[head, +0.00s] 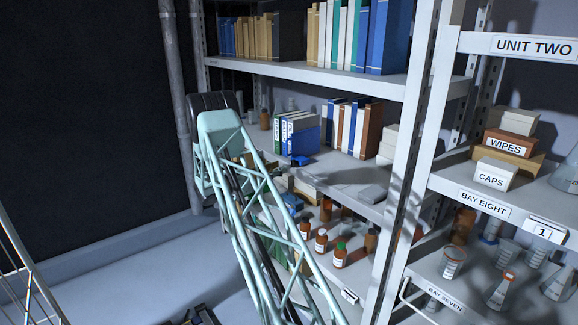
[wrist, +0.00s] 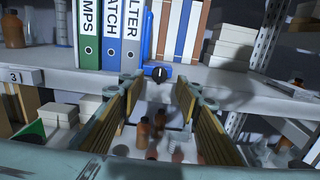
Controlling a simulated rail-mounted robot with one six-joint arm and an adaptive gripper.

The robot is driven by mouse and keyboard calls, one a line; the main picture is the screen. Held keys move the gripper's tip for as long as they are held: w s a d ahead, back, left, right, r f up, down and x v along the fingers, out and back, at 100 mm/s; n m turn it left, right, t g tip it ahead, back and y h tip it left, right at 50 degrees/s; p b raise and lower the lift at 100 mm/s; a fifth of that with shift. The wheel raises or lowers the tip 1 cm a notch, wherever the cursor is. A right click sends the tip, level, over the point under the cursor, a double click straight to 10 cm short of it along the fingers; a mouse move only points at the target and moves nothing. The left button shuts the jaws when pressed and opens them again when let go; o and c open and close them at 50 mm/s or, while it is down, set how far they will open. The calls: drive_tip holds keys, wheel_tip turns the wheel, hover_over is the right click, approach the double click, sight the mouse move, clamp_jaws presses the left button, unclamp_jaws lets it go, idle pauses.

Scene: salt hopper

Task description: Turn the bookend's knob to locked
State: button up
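The blue bookend (wrist: 147,36) stands on the shelf at the right end of a row of binders. Its round black knob (wrist: 158,73) with a white mark sits low at the front, on a blue base. The mark looks roughly upright; no locked label can be read. In the head view the bookend's blue base (head: 300,160) shows at the shelf edge. My gripper (wrist: 158,95) is open and empty, its two fingers wide apart, below and in front of the knob, apart from it. In the head view my arm hides most of the gripper.
Labelled binders (wrist: 103,35) stand left of the bookend, and brown and white books (wrist: 183,30) right of it. White boxes (wrist: 230,45) sit further right. Brown bottles (wrist: 150,132) stand on the shelf below. The shelf's front edge (wrist: 225,83) runs under the knob.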

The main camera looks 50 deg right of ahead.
sight(291, 163)
drive_tip(key=shift+x, duration=3.45)
drive_tip(key=c, duration=0.8)
drive_tip(key=shift+f+m+b, duration=0.1)
drive_tip(key=shift+m+b, duration=0.7)
drive_tip(key=shift+b, duration=0.15)
drive_tip(key=o, duration=0.8)
drive_tip(key=shift+a, duration=0.15)
drive_tip(key=v, duration=1.1)
drive_tip(key=shift+a, duration=0.4)
